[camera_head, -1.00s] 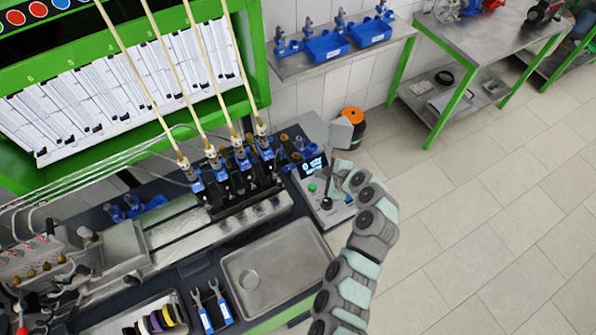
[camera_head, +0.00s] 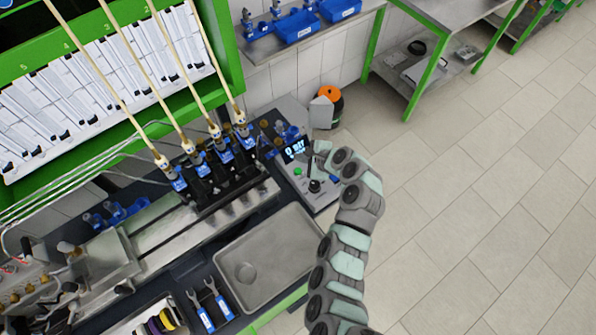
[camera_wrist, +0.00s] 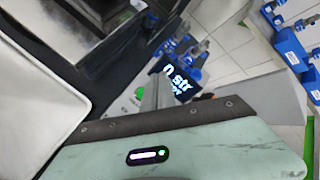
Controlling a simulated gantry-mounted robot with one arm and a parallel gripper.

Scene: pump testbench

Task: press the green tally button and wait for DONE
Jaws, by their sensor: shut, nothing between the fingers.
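The green tally button (camera_head: 297,171) is on the grey control panel (camera_head: 325,197), just below a small lit display (camera_head: 295,150). The display also shows in the wrist view (camera_wrist: 178,74) and seems to read "0 str", with a smaller line too small to read. My gripper (camera_head: 312,165) is shut and empty, over the panel to the right of the green button. In the wrist view the green button (camera_wrist: 135,98) shows only in part, at the left of my grey fingers (camera_wrist: 155,88). I see a gap between them in the head view, but cannot judge the height.
A black knob (camera_head: 315,186) stands on the panel close below my gripper. Test fittings with pale tubes (camera_head: 217,150) are to the left, and a metal tray (camera_head: 265,265) lies below. An orange-topped black bin (camera_head: 330,96) stands behind the panel. Open floor is at the right.

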